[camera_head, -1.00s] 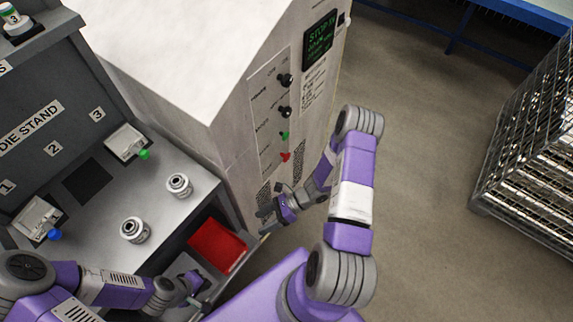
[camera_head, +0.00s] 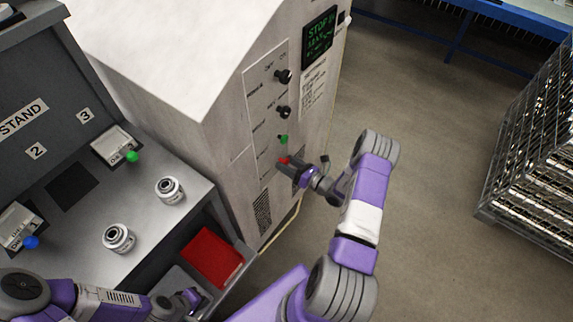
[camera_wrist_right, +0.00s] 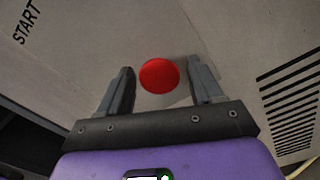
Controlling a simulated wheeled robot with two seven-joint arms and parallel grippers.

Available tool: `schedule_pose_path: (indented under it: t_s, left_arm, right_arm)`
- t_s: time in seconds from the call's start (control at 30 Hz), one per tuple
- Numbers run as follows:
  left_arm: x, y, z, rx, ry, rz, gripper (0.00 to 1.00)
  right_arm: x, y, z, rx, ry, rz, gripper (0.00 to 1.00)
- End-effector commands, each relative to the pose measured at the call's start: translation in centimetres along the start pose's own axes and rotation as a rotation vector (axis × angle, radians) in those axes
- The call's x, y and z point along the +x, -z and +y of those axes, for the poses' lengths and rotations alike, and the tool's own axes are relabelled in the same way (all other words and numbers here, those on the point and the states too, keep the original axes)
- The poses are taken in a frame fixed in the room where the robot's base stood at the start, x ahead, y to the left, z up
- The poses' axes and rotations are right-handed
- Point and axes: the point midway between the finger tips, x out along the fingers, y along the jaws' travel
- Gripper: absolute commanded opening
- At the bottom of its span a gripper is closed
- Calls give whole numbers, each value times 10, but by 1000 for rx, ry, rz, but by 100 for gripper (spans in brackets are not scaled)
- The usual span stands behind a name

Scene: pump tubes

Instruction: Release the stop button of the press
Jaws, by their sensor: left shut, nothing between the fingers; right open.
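The press (camera_head: 222,112) is a tall white cabinet with a side control panel. Its red stop button (camera_head: 284,160) sits low on that panel, below a green button (camera_head: 283,139). My right gripper (camera_head: 292,170) is at the panel, right by the red button. In the right wrist view, the red button (camera_wrist_right: 159,76) shows between the two open fingers of the right gripper (camera_wrist_right: 160,92), with a gap on each side. Whether the fingers reach past the button I cannot tell. My left gripper (camera_head: 192,298) is shut and empty at the lower left, by the die stand.
Two black knobs (camera_head: 284,76) (camera_head: 284,112) and a green-text display (camera_head: 320,38) are above on the panel. The die stand (camera_head: 150,232) at left bears two metal dies (camera_head: 119,238) (camera_head: 170,190). A red bin (camera_head: 212,257) is below. Floor is clear toward the wire cage (camera_head: 525,175).

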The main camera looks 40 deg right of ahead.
Motion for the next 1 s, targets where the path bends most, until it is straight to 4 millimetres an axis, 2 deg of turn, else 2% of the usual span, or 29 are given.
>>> schedule_pose_path:
  t_s: [0.1, 0.37, 0.7, 0.8, 1.0]
  left_arm:
    - [2, 0, -1, 0, 0, 0, 0]
    - [2, 0, 0, 0, 0, 0, 0]
    - [2, 0, 0, 0, 0, 0, 0]
    - [2, 0, 0, 0, 0, 0, 0]
    - [0, 0, 0, 0, 0, 0, 0]
  right_arm:
    - [7, 0, 0, 0, -2, 0, 65]
    - [8, 0, 1, 1, -1, 0, 65]
    - [8, 0, 1, 0, -1, 1, 13]
    - [8, 0, 1, 0, -1, 1, 0]
    - [1, 0, 0, 1, 1, 1, 0]
